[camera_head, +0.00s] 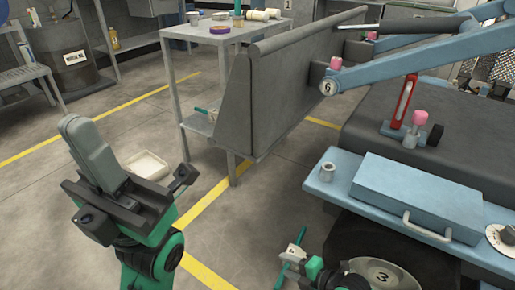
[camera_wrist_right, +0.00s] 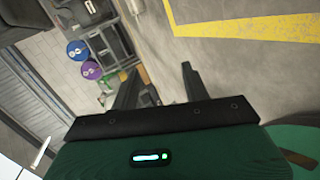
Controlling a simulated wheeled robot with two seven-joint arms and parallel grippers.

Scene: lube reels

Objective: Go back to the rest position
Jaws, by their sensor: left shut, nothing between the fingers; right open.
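My left gripper (camera_head: 80,130) is at the left of the head view, above the grey floor. Its grey fingers are together and point up and away, with nothing seen between them. My right gripper (camera_wrist_right: 157,84) shows in the right wrist view with its dark fingers spread apart and nothing between them.
A large grey panel (camera_head: 290,85) rises in the middle beside a metal table (camera_head: 195,32). Open floor shows at left.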

